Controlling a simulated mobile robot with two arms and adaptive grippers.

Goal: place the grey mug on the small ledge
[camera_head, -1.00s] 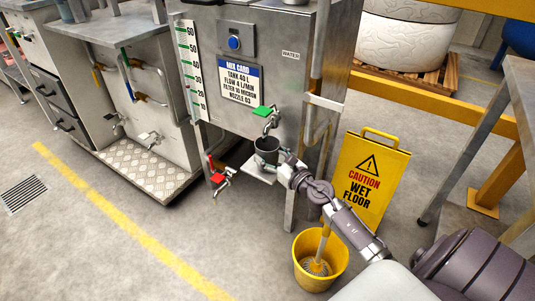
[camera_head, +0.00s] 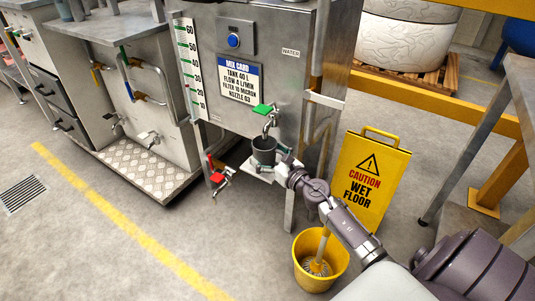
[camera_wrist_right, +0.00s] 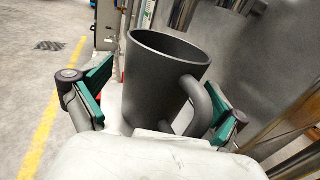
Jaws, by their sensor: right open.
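The grey mug (camera_head: 263,153) stands upright at the small ledge (camera_head: 250,169), under the green-handled tap (camera_head: 265,110) of the tank. The mug appears to rest on the ledge, though its base is partly hidden. My right gripper (camera_head: 284,158) is at the mug's right side. In the right wrist view, the mug (camera_wrist_right: 160,85) stands between the two green-padded fingers of the open gripper (camera_wrist_right: 155,100). Its handle is near the right finger, and a gap shows at the left finger. My left gripper is not in view.
A red-handled valve (camera_head: 220,178) sticks out to the lower left of the ledge. A yellow mop bucket (camera_head: 306,280) and a yellow wet-floor sign (camera_head: 367,180) stand by my right arm. The floor at front left is clear.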

